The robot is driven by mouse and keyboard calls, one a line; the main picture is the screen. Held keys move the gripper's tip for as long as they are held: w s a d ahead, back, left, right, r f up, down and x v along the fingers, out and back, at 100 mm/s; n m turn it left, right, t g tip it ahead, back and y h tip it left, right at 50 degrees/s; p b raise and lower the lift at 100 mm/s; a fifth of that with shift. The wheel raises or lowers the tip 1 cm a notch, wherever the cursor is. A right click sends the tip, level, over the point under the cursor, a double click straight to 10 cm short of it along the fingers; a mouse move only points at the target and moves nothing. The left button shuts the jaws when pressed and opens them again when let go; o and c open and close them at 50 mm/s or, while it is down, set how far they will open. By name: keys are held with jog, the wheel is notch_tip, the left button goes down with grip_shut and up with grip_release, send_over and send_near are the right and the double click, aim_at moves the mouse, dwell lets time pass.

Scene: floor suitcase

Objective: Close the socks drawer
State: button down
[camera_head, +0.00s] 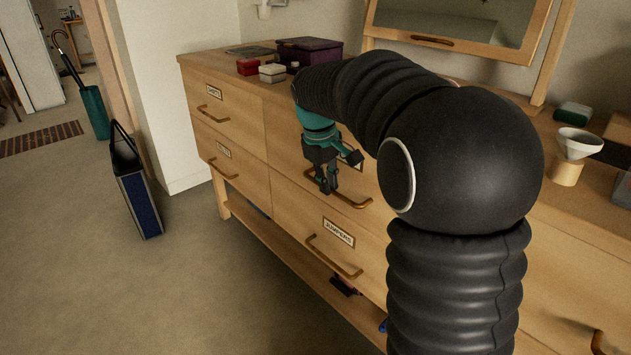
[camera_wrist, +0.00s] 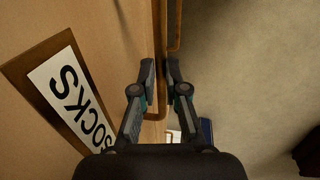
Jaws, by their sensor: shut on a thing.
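The socks drawer (camera_head: 285,130) is an upper drawer of the long wooden dresser, partly hidden behind my arm. No clear gap shows around its front, so I cannot tell how far it stands out. Its label (camera_wrist: 72,95) reads SOCKS in the wrist view. Its brass handle (camera_head: 354,203) shows under my gripper (camera_head: 328,188). In the wrist view my gripper (camera_wrist: 160,70) has its fingers on either side of the handle (camera_wrist: 158,108), shut on it.
The jumpers drawer (camera_head: 325,255) lies below, with its own handle. Boxes (camera_head: 310,50) and a white funnel-shaped thing (camera_head: 578,142) stand on the dresser top. A blue bag (camera_head: 140,200) and umbrella stand (camera_head: 95,112) are at left. The floor in front is clear.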

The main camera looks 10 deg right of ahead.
jog(key=shift+w+d+r, duration=0.15)
jog(key=shift+w+r, duration=0.1)
jog(key=shift+r, duration=0.1)
jog(key=c, duration=1.2)
grip_release()
jog(key=shift+d+f, duration=0.1)
jog(key=shift+d, duration=0.1)
jog(key=shift+a+f, duration=0.1)
jog(key=shift+a, duration=0.05)
jog(key=shift+s, duration=0.1)
jog(key=shift+r, duration=0.2)
notch_tip(320, 180, up, 12)
jog(key=s+a, duration=0.1)
jog(key=a, duration=0.1)
jog(key=shift+f, duration=0.25)
